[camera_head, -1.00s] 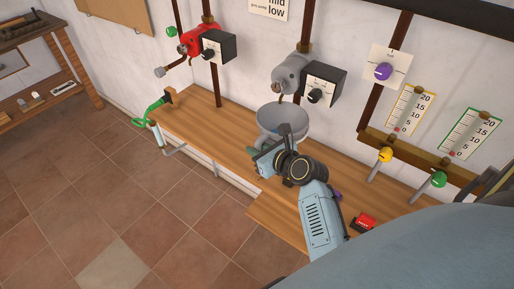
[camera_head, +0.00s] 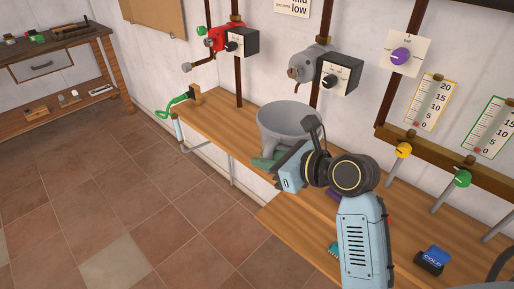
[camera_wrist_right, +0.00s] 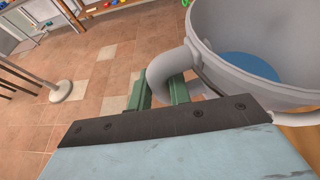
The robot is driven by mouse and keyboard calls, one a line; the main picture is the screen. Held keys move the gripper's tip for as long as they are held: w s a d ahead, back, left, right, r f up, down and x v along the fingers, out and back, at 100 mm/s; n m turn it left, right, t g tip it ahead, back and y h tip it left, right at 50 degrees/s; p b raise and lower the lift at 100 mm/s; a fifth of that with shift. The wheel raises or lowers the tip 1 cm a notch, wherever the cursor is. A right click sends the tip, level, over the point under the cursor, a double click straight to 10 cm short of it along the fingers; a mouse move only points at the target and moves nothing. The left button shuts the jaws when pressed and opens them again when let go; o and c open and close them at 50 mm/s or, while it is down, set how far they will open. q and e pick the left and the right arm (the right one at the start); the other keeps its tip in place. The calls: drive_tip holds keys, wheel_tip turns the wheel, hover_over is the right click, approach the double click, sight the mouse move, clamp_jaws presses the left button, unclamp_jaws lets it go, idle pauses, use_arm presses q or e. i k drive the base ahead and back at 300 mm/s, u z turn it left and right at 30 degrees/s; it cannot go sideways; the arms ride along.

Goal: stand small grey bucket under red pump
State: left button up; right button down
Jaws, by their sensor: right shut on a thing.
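The small grey bucket (camera_head: 286,118) is in front of and below the grey pump (camera_head: 304,68) in the head view. My right gripper (camera_head: 266,161) is shut on its curved handle. In the right wrist view the green fingers (camera_wrist_right: 160,91) grip the handle beside the bucket wall (camera_wrist_right: 220,50), and a blue surface shows inside the bucket. The bucket looks roughly upright; its underside is mostly hidden, so I cannot tell whether it touches the bench. The red pump (camera_head: 220,40) is on the wall farther left, apart from the bucket. My left gripper is not in view.
The wooden bench (camera_head: 217,126) is clear below the red pump. A green nozzle (camera_head: 174,106) sits at its left end. Black dial boxes (camera_head: 341,74) sit beside the pumps. Yellow (camera_head: 403,150) and green (camera_head: 462,178) knobs are at right. A blue COLD block (camera_head: 433,258) lies at lower right.

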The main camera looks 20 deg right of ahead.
sight(217, 118)
drive_tip(key=u, duration=1.5)
drive_tip(key=i, duration=0.8)
